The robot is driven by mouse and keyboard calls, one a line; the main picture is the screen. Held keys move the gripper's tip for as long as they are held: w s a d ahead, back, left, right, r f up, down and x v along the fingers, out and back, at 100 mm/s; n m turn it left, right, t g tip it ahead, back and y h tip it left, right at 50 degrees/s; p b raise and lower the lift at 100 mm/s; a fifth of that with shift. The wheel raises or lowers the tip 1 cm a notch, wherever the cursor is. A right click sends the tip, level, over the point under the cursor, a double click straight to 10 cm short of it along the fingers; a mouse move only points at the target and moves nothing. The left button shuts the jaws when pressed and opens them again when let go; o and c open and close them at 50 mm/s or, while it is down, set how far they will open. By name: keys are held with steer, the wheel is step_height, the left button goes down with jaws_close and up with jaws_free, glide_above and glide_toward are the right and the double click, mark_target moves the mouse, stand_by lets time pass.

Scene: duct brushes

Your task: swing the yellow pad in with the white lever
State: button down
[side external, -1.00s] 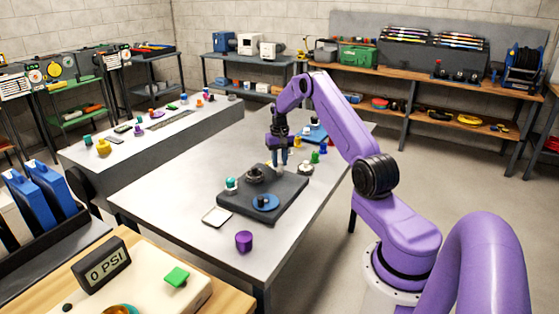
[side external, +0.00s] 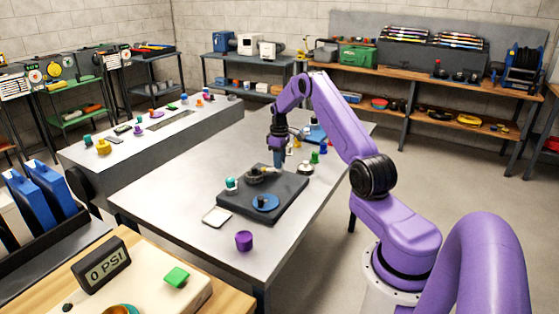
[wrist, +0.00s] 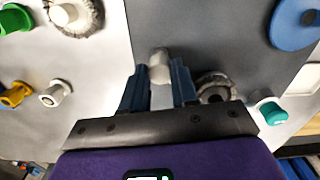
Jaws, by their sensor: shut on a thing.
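My gripper (side external: 278,166) is low over the far end of the dark base plate (side external: 237,205). In the wrist view, its two blue fingers (wrist: 160,74) stand on either side of a white upright post, which looks like the white lever (wrist: 159,56), and are shut on it. In the side view the fingers mostly hide this lever. A dark bristly ring (wrist: 215,86) sits on the plate beside the right finger; it also shows in the side view (side external: 253,177). I cannot clearly make out the yellow pad; a small yellow knobbed piece (wrist: 14,95) lies off the plate.
A blue disc (wrist: 293,24) and a teal knob (wrist: 271,111) are on or near the plate. A white-centred brush (wrist: 70,14), a green piece (wrist: 15,18) and a white knob (wrist: 55,93) stand on the table. A purple cup (side external: 244,241) and a white tray (side external: 216,216) are nearer.

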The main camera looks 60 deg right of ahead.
steer(key=shift+n, duration=1.4)
steer(key=c, duration=0.9)
jaws_free()
steer(key=shift+o, duration=0.2)
step_height(320, 180, up, 18)
steer(key=shift+f, duration=0.2)
